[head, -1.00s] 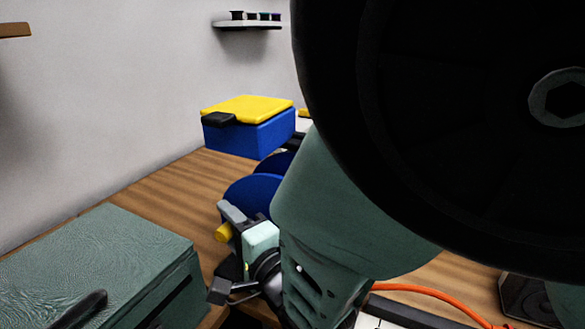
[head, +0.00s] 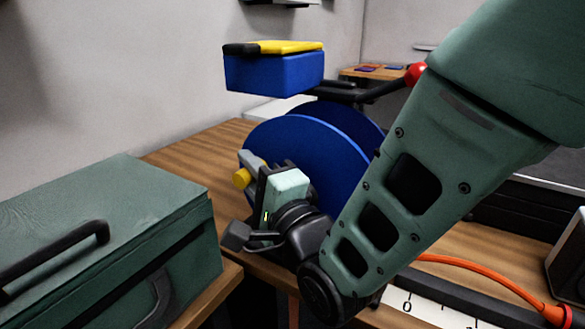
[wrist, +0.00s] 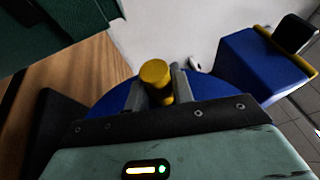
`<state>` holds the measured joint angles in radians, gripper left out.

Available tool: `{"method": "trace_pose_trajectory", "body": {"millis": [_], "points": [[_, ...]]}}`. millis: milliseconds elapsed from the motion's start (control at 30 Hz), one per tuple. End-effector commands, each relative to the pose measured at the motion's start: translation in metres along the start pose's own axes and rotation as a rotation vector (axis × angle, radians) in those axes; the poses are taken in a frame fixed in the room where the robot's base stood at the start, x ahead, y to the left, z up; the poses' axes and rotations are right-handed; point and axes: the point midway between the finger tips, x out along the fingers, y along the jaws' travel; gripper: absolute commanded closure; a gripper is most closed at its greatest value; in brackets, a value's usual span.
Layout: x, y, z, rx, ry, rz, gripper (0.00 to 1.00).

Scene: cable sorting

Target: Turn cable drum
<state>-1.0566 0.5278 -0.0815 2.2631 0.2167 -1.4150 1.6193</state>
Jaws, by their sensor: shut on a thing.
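The blue cable drum (head: 318,143) stands on the wooden bench in the head view, with two round flanges. Its lower part is hidden by my arm and gripper. A yellow crank knob (head: 242,178) shows at the drum's near left side. My gripper (head: 250,167) is at the knob. In the wrist view the yellow knob (wrist: 155,75) sits between the two fingers of my gripper (wrist: 157,88), which are shut on it. The drum's blue flange (wrist: 108,98) spreads behind the fingers.
A green toolbox (head: 110,225) stands at the left front. A blue box with a yellow lid (head: 275,73) is behind the drum. A red-tipped lever (head: 416,73) rises beside the drum. An orange cable (head: 480,279) and a white ruler strip (head: 430,308) lie at the right.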

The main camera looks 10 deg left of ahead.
Motion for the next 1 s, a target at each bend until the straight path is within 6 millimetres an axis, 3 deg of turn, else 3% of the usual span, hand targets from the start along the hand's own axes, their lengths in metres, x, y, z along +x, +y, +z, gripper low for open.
{"method": "trace_pose_trajectory", "body": {"millis": [500,533,600,1000], "points": [[-0.0021,-0.0043,0.0061,0.016,-0.014,-0.035,1.0],[-0.0021,-0.0044,0.0061,0.016,-0.014,-0.035,0.71],[-0.0019,-0.0044,0.0056,0.016,-0.012,-0.035,0.55],[-0.0093,-0.0034,0.0019,0.015,-0.005,-0.035,0.55]]}}
